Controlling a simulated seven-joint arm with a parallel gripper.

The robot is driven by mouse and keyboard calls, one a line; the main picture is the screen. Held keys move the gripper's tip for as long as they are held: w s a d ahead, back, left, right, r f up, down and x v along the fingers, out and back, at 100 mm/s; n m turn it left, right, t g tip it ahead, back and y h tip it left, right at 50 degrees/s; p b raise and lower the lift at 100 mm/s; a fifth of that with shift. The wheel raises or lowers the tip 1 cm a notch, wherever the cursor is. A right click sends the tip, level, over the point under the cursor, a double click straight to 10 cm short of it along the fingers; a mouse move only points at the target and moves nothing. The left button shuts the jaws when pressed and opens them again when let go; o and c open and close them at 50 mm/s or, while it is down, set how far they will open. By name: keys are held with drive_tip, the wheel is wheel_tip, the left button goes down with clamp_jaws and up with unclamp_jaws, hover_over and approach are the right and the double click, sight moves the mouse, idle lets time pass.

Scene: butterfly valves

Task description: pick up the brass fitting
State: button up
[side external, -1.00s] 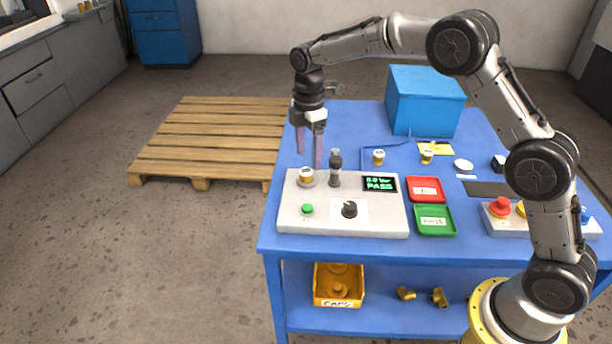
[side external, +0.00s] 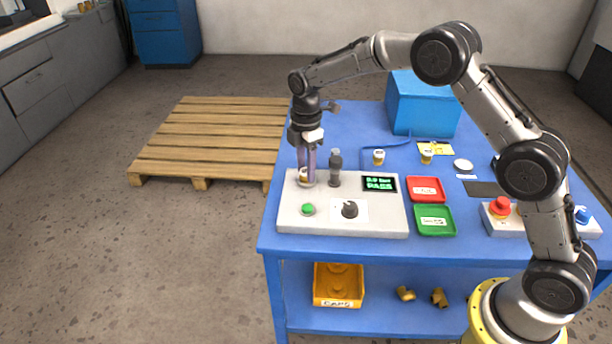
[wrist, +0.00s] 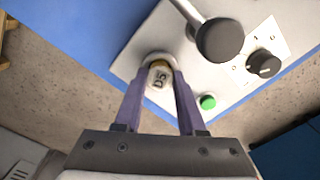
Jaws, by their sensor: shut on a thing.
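The brass fitting (wrist: 159,76) has a pale top marked "D5" and sits at the far left of the grey test panel (side external: 290,217). In the side view the fitting (side external: 304,177) is partly hidden by the fingers. My gripper (side external: 307,178) points down with its fingers on either side of it. In the wrist view my gripper (wrist: 160,85) has its two purple fingers closed on the fitting. The fitting is still at its round seat on the panel; I cannot tell whether it is lifted.
A dark-topped post (side external: 335,167) stands close to the right of the fingers. The display (side external: 379,184) reads "PASS". A red tray (side external: 426,189) and a green tray (side external: 434,219) lie to the right. Two similar fittings (side external: 379,157) (side external: 427,157) stand behind. A blue box (side external: 422,105) is at the back.

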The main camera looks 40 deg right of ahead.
clamp_jaws()
